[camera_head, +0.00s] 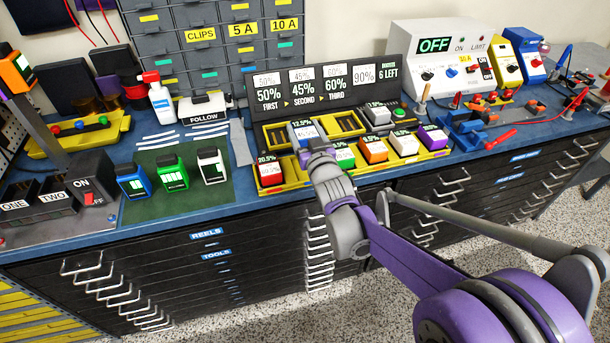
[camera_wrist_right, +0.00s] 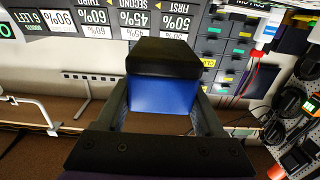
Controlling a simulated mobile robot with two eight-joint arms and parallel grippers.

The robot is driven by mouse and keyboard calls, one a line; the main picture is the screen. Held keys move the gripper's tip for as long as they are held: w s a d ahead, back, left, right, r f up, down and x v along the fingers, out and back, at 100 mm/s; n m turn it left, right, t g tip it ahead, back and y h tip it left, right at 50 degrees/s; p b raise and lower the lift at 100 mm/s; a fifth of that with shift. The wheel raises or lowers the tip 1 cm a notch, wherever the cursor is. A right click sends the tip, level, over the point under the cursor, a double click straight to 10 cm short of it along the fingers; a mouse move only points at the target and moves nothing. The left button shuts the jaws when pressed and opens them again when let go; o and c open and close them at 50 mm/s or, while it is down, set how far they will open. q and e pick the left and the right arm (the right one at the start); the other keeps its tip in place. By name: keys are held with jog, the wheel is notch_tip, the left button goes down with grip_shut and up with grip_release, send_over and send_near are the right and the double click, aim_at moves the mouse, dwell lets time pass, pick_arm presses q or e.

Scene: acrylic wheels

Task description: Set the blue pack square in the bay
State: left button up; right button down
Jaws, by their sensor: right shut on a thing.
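The blue pack (camera_head: 303,131) is in my right gripper (camera_head: 312,145), over the back row of the yellow charging tray (camera_head: 258,134). In the right wrist view the pack (camera_wrist_right: 163,97) shows a blue body and a black end, with a finger of the right gripper (camera_wrist_right: 160,112) on each side. Whether its base touches the tray is hidden. A slotted bay (camera_head: 345,123) to its right is empty, and another bay (camera_head: 277,138) to its left looks empty. My left gripper is not in view.
Red (camera_head: 270,171), orange (camera_head: 373,149), white (camera_head: 404,143) and purple (camera_head: 433,137) packs stand close in the tray's front row. A black percentage sign (camera_head: 325,82) rises behind it. Several packs stand on a green mat (camera_head: 190,205) at left.

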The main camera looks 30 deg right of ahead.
jog(key=shift+s+d+r, duration=0.15)
jog(key=shift+d, duration=0.05)
notch_tip(320, 180, down, 10)
jog(key=shift+r+b, duration=0.15)
jog(key=shift+b, duration=0.9)
jog(key=shift+f, duration=0.25)
grip_release()
